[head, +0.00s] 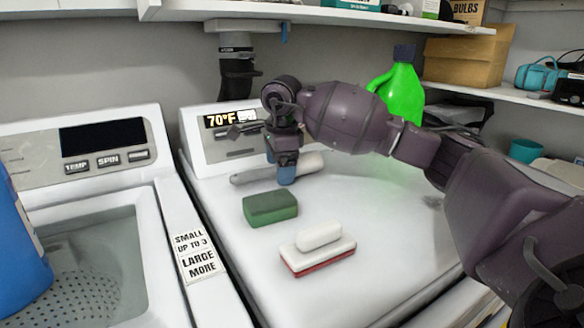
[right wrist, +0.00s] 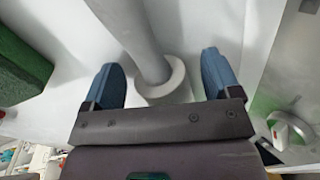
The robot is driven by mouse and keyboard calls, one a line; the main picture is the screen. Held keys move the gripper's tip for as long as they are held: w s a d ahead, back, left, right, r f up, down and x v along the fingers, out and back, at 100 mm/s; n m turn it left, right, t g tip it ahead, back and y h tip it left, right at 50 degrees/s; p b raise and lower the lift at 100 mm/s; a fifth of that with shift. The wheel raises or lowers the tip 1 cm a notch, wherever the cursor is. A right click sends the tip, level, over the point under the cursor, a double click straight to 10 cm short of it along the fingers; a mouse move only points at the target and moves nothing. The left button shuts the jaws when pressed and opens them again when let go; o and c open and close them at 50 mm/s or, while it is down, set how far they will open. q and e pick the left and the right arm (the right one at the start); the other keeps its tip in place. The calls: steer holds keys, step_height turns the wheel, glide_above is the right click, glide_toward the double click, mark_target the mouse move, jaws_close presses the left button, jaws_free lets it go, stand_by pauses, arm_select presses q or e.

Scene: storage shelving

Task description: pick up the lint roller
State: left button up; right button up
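The lint roller lies on the white top of the right-hand machine, near its control panel. Its grey handle (head: 254,175) points left and its white roll (head: 309,163) points right. My right gripper (head: 285,176) is over its middle and hides part of it. In the right wrist view my right gripper (right wrist: 160,64) is open, with a blue finger on each side of the roller. The grey handle (right wrist: 136,30) runs between the fingers to the white roll's end (right wrist: 161,84), with gaps on both sides. My left gripper is not in view.
A green sponge block (head: 270,207) lies in front of the roller; a white-and-red brush (head: 318,250) lies nearer. A green jug (head: 402,88) stands behind my right arm. A shelf (head: 320,17) overhangs the back.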

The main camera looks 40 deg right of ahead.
steer(key=c, duration=0.9)
steer(key=shift+r, duration=0.1)
step_height(320, 180, up, 10)
steer(key=p, duration=0.2)
